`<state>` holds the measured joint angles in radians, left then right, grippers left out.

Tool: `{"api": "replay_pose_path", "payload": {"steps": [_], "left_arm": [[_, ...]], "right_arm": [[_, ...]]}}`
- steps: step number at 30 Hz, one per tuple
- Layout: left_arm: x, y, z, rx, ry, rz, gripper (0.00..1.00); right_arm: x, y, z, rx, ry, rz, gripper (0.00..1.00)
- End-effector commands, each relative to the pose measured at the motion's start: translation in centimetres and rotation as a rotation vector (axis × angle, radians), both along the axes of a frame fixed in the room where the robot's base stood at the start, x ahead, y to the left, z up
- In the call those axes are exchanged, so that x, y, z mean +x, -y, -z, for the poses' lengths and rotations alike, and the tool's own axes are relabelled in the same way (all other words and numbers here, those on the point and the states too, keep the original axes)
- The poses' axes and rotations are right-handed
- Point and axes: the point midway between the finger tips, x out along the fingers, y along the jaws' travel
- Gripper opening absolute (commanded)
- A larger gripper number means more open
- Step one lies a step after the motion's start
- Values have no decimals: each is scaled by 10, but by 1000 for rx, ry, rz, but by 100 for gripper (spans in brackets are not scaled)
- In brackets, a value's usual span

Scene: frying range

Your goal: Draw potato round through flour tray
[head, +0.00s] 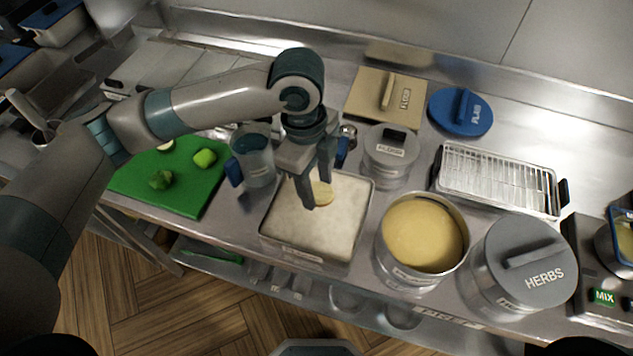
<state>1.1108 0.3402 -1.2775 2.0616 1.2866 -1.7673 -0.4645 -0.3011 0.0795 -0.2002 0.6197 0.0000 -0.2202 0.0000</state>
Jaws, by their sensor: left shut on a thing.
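The flour tray (331,232) is a square metal tray of pale flour in the middle of the counter. My left gripper (318,190) reaches down over the back half of the tray. It is shut on the potato round (324,194), a pale yellow disc partly hidden by the fingers. The round is at or just above the flour; I cannot tell whether it touches. My right gripper is not in view.
A blue-handled jug (254,160) stands left of the tray, beside a green board (187,192) with vegetables. A pot of yellow contents (424,234) and the lidded HERBS pot (522,268) stand right. Behind are a lidded metal pot (390,155), blue lid (460,112) and wire rack (497,178).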

Motion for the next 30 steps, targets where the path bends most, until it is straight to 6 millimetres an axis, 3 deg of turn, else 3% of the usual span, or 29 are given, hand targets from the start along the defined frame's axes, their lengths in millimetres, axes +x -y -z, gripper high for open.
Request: {"api": "replay_pose_path", "payload": {"steps": [6,21,30], "left_arm": [[0,0,24,-1,0,0,31],[0,0,68,1,-1,-1,31],[0,0,81,0,-1,0,31]], "right_arm": [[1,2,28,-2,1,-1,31],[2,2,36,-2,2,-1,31],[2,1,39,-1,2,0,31]]}}
